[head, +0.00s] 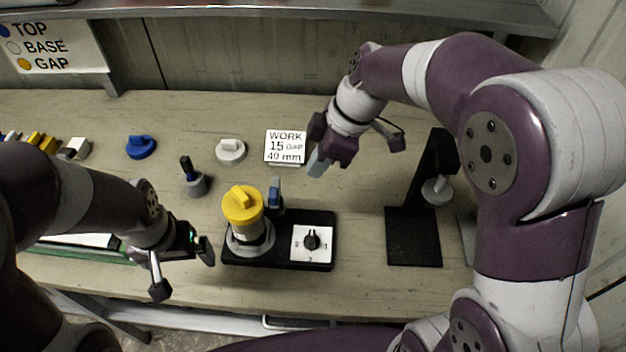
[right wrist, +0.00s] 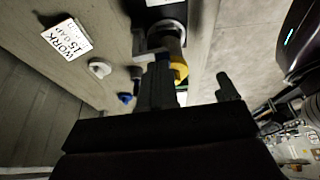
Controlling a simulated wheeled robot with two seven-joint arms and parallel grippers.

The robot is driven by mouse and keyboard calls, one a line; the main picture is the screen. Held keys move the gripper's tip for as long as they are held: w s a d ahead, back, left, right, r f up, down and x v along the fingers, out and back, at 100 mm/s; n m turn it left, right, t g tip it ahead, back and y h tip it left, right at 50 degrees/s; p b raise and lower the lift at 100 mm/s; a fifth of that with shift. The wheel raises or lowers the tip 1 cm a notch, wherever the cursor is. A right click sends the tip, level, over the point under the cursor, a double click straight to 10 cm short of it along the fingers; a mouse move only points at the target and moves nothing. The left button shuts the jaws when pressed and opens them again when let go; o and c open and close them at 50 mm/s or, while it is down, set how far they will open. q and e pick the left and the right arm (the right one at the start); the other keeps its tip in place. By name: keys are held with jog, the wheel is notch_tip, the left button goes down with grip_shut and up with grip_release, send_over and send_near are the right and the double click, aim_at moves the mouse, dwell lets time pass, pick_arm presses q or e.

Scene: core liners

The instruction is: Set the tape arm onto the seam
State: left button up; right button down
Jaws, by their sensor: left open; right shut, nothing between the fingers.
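A clear-grey cylinder with a yellow knobbed cap (head: 243,206) stands upright in a grey ring on a black base (head: 280,262). The seam is too small to tell. My right gripper (head: 318,163) is shut and empty, above and behind the base. In the right wrist view the yellow cap (right wrist: 180,73) shows beyond my dark fingers, which hide part of the cylinder. My left gripper (head: 183,271) is open and empty, left of the base near the front edge.
A dial (head: 311,240) is on the base's right half. A black stand (head: 413,236) with a white knob is at the right. A blue cap (head: 140,147), a white cap (head: 230,150), a small grey holder (head: 195,184) and a work sign (head: 286,147) stand behind.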

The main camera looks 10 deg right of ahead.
pick_arm(q)
jog(key=shift+s+d+r+p, duration=0.1)
jog(key=shift+d+r+p, duration=0.1)
jog(key=shift+r+p, duration=0.4)
jog(key=shift+d+r+p, duration=0.2)
jog(key=shift+r+p, duration=0.3)
jog(key=shift+r, duration=0.05)
pick_arm(e)
jog(key=s+d+f+m+h, duration=0.4)
jog(key=s+d+f+m, duration=0.3)
jog(key=m, duration=0.8)
jog(key=s+d, duration=0.3)
jog(key=d, duration=0.1)
jog(key=shift+s+d+m+t, duration=0.2)
jog(key=shift+s+m+t, duration=0.1)
jog(key=shift+m, duration=0.1)
jog(key=shift+w, duration=0.1)
